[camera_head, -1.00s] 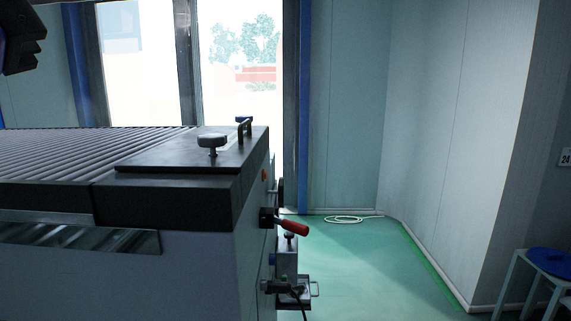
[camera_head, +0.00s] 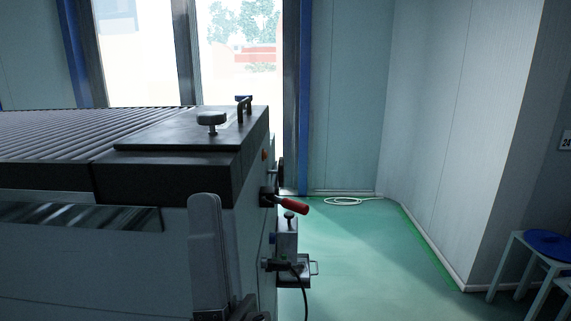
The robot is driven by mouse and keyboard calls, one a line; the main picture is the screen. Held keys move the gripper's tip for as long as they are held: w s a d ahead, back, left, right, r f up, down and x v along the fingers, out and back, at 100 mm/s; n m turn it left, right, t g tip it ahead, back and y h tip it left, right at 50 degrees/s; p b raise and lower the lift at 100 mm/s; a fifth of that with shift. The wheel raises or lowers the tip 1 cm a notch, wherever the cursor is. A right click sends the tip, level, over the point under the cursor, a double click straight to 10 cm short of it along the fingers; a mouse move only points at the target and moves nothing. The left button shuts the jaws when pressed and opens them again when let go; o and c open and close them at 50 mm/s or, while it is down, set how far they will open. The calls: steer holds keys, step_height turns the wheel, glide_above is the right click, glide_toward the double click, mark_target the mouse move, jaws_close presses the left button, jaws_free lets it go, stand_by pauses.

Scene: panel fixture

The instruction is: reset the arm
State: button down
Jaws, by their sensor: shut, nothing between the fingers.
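A grey, rounded link of my arm (camera_head: 208,255) stands upright at the bottom, left of centre, in the head view. It is in front of the fixture and hides part of its side. Dark parts show at its foot, at the bottom edge. My gripper is not in this view. The panel fixture (camera_head: 175,185) is a large grey cabinet with a dark, ribbed top. It has a grey knob (camera_head: 211,120) and a black handle (camera_head: 243,108) on its top plate. A red-handled lever (camera_head: 291,208) sticks out from its right side, over a small metal box (camera_head: 288,240).
Green floor (camera_head: 365,250) lies open right of the fixture. A white coiled cable (camera_head: 343,201) lies by the back wall. A stool with a blue seat (camera_head: 549,243) stands at the right edge. Tall windows (camera_head: 240,50) are behind the fixture.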

steer(key=s+d+f+n+g, duration=0.25)
steer(key=d+f+n, duration=0.25)
steer(key=f, duration=0.3)
steer(key=s+d+f+n+g+y, duration=0.1)
steer(key=s+d+f+n+g, duration=0.15)
steer(key=d+f+n, duration=0.4)
steer(key=s+d+f+n+g, duration=0.2)
steer(key=d+f+n+g, duration=0.15)
steer(key=f, duration=0.65)
steer(key=s+d+f+m+g+h, duration=0.2)
steer(key=s+d+f+h, duration=0.2)
steer(key=s, duration=0.5)
steer(key=s+d+f+m+g+h, duration=0.1)
steer(key=s+d+f+g+h, duration=0.2)
steer(key=s+d+f, duration=0.5)
steer(key=shift+s+f+m+g+h, duration=0.25)
steer(key=shift+s+m+g+h, duration=0.2)
steer(key=shift+h, duration=0.45)
